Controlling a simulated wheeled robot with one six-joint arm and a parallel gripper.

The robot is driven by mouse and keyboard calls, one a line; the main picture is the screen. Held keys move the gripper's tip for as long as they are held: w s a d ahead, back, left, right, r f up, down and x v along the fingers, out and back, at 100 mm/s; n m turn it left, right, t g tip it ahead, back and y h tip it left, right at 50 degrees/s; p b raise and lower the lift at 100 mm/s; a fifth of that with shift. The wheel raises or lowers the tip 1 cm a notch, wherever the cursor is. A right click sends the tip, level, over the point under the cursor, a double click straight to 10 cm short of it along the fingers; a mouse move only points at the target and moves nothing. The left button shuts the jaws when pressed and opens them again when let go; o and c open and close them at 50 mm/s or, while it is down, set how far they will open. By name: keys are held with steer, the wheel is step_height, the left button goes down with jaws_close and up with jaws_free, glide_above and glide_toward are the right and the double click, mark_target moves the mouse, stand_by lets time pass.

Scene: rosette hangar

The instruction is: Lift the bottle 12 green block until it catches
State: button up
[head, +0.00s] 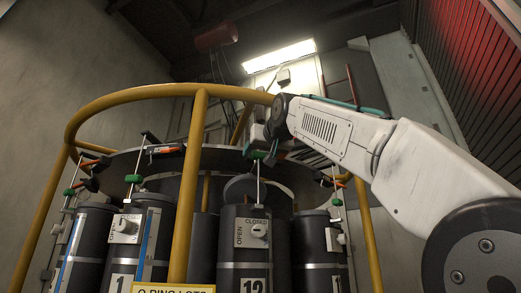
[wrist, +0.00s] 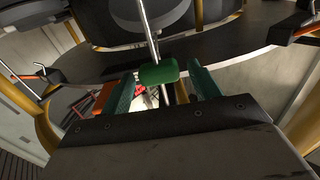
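The bottle 12 green block (wrist: 158,73) sits on a thin metal rod, just beyond and between my gripper's fingertips in the wrist view. My gripper (wrist: 162,86) has two teal fingers, spread apart with a gap on both sides of the block. In the head view the green block (head: 257,154) is on the rod above bottle 12 (head: 244,266), close to my gripper (head: 268,155), which is partly hidden by my arm. Bottle 12 is a dark cylinder with a white OPEN/CLOSED knob plate (head: 252,233) on its front.
A yellow rail (head: 198,130) loops around the ring of bottles, with a post left of bottle 12. Bottle 1 (head: 124,262) stands to the left, with its own green block (head: 134,179). A dark ring plate with orange-handled levers (head: 165,150) lies behind.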

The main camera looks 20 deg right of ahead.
steer(key=s, duration=0.9)
stand_by(0.6)
stand_by(0.5)
step_height(320, 180, down, 35)
steer(key=s+g, duration=0.1)
steer(key=g, duration=0.8)
steer(key=s+d+f+g, duration=0.1)
steer(key=s+f+g, duration=0.3)
steer(key=s+f, duration=0.8)
steer(key=s+d+f+g, duration=0.2)
steer(key=s+f, duration=1.1)
steer(key=f, duration=0.8)
steer(key=shift+g, duration=0.9)
